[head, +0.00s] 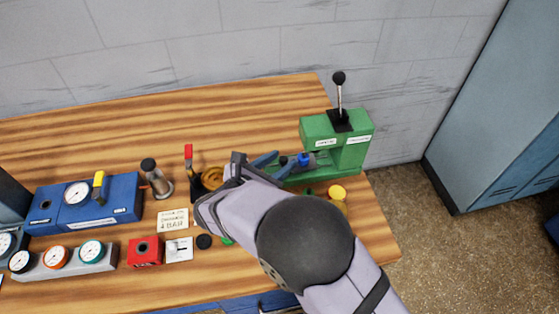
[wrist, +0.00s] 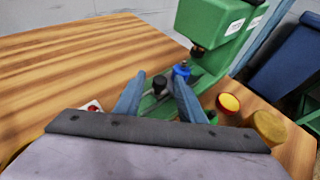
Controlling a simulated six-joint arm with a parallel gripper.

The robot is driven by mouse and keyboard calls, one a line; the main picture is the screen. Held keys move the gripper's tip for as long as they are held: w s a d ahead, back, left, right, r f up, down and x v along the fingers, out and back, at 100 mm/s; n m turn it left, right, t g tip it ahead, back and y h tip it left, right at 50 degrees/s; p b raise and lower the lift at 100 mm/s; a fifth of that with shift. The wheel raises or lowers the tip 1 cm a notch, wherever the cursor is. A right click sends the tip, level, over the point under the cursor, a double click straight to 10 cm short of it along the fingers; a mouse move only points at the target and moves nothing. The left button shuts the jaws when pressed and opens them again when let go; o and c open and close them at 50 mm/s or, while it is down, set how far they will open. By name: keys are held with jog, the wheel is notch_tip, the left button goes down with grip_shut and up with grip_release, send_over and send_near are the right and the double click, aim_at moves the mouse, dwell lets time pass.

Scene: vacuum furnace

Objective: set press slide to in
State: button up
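The green press (head: 337,140) stands at the right end of the wooden bench, with a black ball-topped lever upright on it. In the wrist view, the press body (wrist: 212,32) is at the top, with its green base running toward me. A blue knob (wrist: 181,70) is just beyond my right finger. In the head view, my gripper (head: 279,162) hides much of the base.
The back-left bench is clear.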

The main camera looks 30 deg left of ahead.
jog(key=shift+c, duration=0.2)
grip_shut()
jog(key=shift+w+d+b, duration=0.3)
jog(key=shift+w+d, duration=0.85)
jog(key=shift+d, duration=0.05)
jog(key=shift+o, duration=0.2)
grip_release()
jog(key=shift+w+d, duration=0.1)
